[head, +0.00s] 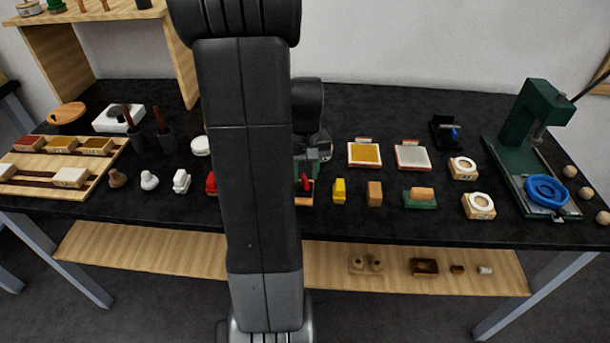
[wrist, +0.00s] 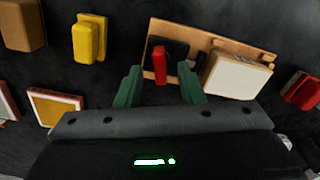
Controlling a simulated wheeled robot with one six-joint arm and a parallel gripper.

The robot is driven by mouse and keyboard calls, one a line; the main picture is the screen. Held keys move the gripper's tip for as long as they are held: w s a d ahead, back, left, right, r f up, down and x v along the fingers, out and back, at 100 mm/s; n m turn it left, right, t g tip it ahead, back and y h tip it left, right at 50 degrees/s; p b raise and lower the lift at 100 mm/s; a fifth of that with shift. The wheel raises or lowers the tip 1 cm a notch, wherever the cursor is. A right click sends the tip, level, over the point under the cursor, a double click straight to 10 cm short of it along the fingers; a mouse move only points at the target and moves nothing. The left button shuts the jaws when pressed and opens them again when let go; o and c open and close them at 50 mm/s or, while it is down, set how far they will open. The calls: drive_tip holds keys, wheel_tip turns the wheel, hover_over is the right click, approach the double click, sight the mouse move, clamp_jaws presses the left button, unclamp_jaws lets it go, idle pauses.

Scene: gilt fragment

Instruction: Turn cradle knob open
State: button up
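The cradle (wrist: 202,40) shows in the wrist view as a wooden base with a black block and a pale-topped block on it. Its red knob (wrist: 160,64) stands upright in the picture in front of the black block. My gripper (wrist: 160,78) has two green fingers, spread apart, one on each side of the knob's lower end in the picture. I see gaps between the knob and both fingers; I cannot tell the height difference. In the head view the red knob (head: 305,182) shows beside my arm, which hides most of the cradle.
A yellow block (wrist: 89,38) and a brown block (wrist: 23,25) lie to the left in the wrist view. A red item (wrist: 301,90) is at the right. In the head view, a green press (head: 535,118) with a blue wheel stands at the table's right end.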

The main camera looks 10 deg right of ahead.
drive_tip(key=shift+f, duration=0.75)
clamp_jaws()
drive_tip(key=shift+m, duration=2)
unclamp_jaws()
drive_tip(key=shift+r, duration=0.1)
